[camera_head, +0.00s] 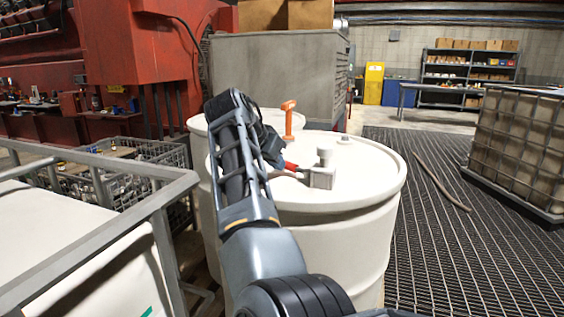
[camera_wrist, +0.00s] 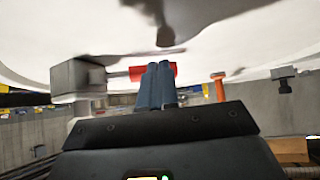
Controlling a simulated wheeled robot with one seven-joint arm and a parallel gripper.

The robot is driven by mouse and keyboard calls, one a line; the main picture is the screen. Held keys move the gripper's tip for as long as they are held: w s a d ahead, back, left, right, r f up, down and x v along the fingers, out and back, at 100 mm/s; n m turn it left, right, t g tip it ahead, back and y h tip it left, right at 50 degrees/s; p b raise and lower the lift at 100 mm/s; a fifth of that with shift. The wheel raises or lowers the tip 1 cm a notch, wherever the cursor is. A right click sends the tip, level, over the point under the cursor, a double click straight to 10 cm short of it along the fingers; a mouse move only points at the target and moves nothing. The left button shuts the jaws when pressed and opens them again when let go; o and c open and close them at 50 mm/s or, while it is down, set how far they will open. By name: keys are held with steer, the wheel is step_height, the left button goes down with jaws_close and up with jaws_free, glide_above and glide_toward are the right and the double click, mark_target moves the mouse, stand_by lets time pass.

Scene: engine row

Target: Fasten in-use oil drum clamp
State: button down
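The white in-use oil drum (camera_head: 345,225) stands in the middle of the head view. On its lid is a grey clamp block (camera_head: 322,179) with a short red handle (camera_head: 291,166) pointing left. In the wrist view the block (camera_wrist: 76,76) is at the left and the red handle (camera_wrist: 138,73) extends right from it. My gripper (camera_wrist: 158,66) has its two blue-grey fingers close together, with their tips over the red handle. The handle runs across both fingers, not visibly between them; whether they touch it I cannot tell. In the head view my arm hides the fingertips.
A second white drum (camera_head: 199,127) stands behind, near an upright orange handle (camera_head: 288,120). A metal-railed container (camera_head: 150,190) is close on the left, with red machinery (camera_head: 140,45) behind. Dark grating (camera_head: 450,260) is mostly open floor on the right, before a caged tank (camera_head: 520,145).

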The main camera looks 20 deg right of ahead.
steer(key=shift+w+d+m+g+h, duration=0.4)
steer(key=shift+d+m+g, duration=0.3)
steer(key=shift+m, duration=0.2)
steer(key=shift+w+d, duration=0.3)
steer(key=shift+d, duration=0.35)
steer(key=shift+w+d, duration=0.3)
steer(key=shift+d, duration=0.35)
steer(key=shift+w+d, duration=0.1)
steer(key=shift+d, duration=1.35)
steer(key=shift+p, duration=0.3)
